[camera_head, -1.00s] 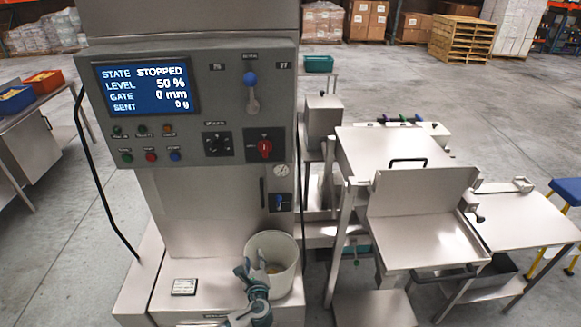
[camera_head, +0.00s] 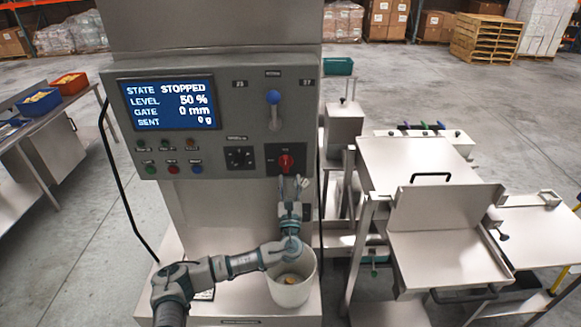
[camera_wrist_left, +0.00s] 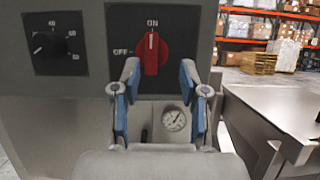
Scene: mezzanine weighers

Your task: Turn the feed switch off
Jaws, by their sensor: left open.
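The feed switch (camera_head: 286,162) is a red rotary knob on a black plate at the lower right of the grey control panel. In the left wrist view the red knob (camera_wrist_left: 151,54) stands upright, its white mark toward ON; OFF is printed to its left. My left gripper (camera_head: 290,182) is open just below the knob. In the left wrist view its blue-padded fingers (camera_wrist_left: 160,85) stand apart, below and to either side of the knob, with nothing between them. I cannot tell whether they touch the panel. My right gripper is not in view.
The panel screen (camera_head: 170,103) reads STOPPED, level 50 %, gate 0 mm. A black dial (camera_head: 239,157) sits left of the switch, a blue-knobbed lever (camera_head: 273,98) above it. A white bucket (camera_head: 291,285) stands under my arm.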

